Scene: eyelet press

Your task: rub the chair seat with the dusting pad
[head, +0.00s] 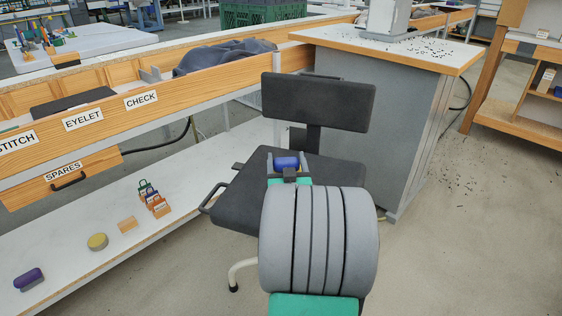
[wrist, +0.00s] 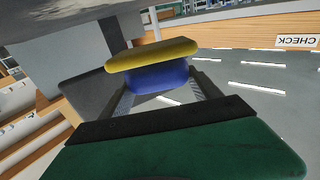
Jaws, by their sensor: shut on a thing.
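The chair has a dark seat (head: 235,192) and a dark backrest (head: 318,102) in the head view. My gripper (head: 287,164) is over the seat and hides part of it. It is shut on the dusting pad (head: 287,162), whose blue grip shows between the fingers. In the wrist view, which is upside down, the pad has a blue body (wrist: 157,77) and a yellow face (wrist: 152,54) turned away from my gripper. Background shows between the yellow face and a grey surface at the top, so the pad looks apart from it. A dark panel (wrist: 88,95), likely the backrest, is at left.
A bench with labelled sections and a SPARES drawer (head: 70,178) runs along the left. Its lower shelf holds a purple block (head: 28,279), a yellow disc (head: 97,241), a wooden block (head: 127,224) and small boxes. A grey cabinet (head: 370,120) stands behind the chair.

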